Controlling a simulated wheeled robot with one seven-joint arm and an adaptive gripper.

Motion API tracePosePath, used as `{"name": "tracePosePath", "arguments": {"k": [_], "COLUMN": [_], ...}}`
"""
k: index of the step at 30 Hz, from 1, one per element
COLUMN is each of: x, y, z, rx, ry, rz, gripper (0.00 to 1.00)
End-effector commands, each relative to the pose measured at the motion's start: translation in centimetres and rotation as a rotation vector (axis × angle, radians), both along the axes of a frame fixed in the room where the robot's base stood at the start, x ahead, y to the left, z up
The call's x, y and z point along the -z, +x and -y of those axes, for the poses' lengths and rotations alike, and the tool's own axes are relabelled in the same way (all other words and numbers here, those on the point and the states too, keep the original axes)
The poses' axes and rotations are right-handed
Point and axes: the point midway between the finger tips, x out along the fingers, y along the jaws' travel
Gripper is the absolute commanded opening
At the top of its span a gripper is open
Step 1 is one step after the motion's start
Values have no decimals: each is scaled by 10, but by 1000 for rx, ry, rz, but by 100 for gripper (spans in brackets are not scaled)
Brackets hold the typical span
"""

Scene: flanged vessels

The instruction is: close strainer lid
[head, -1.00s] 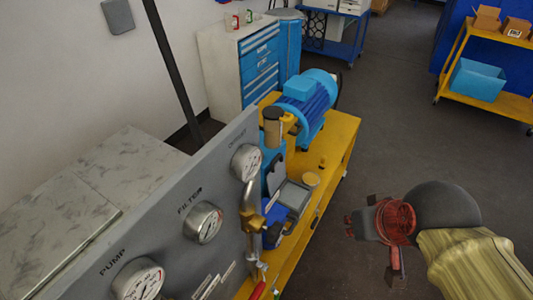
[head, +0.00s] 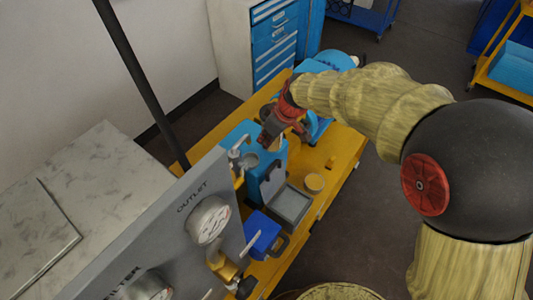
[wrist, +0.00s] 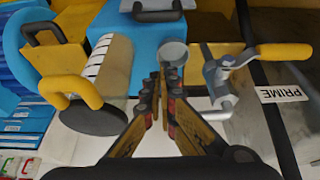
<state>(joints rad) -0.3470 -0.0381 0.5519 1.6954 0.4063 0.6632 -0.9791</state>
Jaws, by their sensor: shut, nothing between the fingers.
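The blue strainer body (head: 238,137) stands on the yellow skid in the head view, with a round grey opening or cap (head: 250,160) on top. In the wrist view the blue body (wrist: 145,42) is just beyond my fingers, and the grey round part (wrist: 172,53) is close to the fingertips. A dark disc (wrist: 95,120) with a yellow loop handle (wrist: 72,90) lies left of the fingers; I cannot tell whether it is the lid. My gripper (head: 268,143) is shut and empty over the blue body; it also shows in the wrist view (wrist: 165,78). Contact is unclear.
A lever with a yellow handle (wrist: 285,52) is right of my fingers, by a PRIME label (wrist: 281,93). The gauge panel (head: 150,240) stands at front left.

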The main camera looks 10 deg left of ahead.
Motion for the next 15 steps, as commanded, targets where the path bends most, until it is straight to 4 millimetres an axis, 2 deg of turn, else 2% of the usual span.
{"name": "tracePosePath", "arguments": {"k": [5,15], "x": [21,79], "y": [3,15], "z": [-7,-27], "rx": [-5,-3], "ry": [-1,-1], "rz": [-5,-4], "gripper": [0,0]}}
